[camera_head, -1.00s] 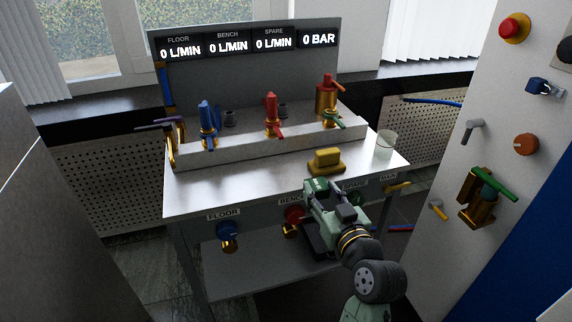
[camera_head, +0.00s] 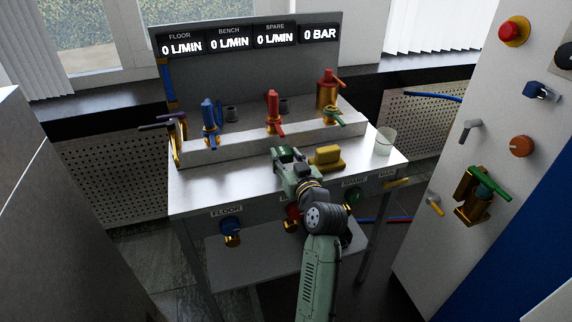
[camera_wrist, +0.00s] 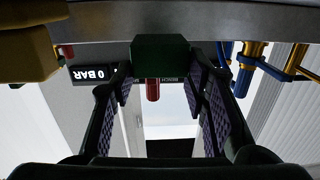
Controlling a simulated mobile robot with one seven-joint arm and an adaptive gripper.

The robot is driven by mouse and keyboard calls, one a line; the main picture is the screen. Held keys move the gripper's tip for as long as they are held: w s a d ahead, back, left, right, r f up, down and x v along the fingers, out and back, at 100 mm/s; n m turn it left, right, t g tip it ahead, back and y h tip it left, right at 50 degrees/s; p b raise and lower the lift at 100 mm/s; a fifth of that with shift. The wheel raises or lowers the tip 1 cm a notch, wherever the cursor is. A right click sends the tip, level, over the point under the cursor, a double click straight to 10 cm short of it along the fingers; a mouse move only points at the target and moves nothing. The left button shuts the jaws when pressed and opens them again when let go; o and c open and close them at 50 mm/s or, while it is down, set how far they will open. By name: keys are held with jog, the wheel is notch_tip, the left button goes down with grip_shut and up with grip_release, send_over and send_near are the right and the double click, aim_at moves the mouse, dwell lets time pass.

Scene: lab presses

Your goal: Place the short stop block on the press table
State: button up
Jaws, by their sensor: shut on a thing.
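A small dark green block (camera_wrist: 160,48) sits between my fingertips in the wrist view; it may be the short stop block, but its shape does not settle this. My gripper (camera_head: 284,157) is shut on it, low over the front middle of the metal bench top (camera_head: 208,182). In the wrist view my gripper (camera_wrist: 160,65) has its dark, purple-padded fingers on either side of the block. I cannot tell whether the block touches the bench. No press table can be made out with certainty.
A yellow block (camera_head: 328,156) stands just right of my gripper. A clear cup (camera_head: 385,142) is at the bench's right end. Behind is a ledge with blue (camera_head: 210,120), red (camera_head: 273,110) and gold valves. The bench top's left part is clear.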

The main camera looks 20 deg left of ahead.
jog(key=shift+a+f+p, duration=0.1)
jog(key=shift+f+p, duration=0.2)
jog(key=shift+f, duration=1.45)
jog(key=shift+f, duration=0.1)
jog(key=shift+f+b, duration=0.15)
jog(key=shift+b, duration=0.15)
jog(key=o, duration=1.3)
jog(key=shift+r+p, duration=0.3)
jog(key=shift+p, duration=0.05)
jog(key=b+v, duration=0.3)
jog(key=v, duration=0.9)
jog(key=shift+f, duration=0.15)
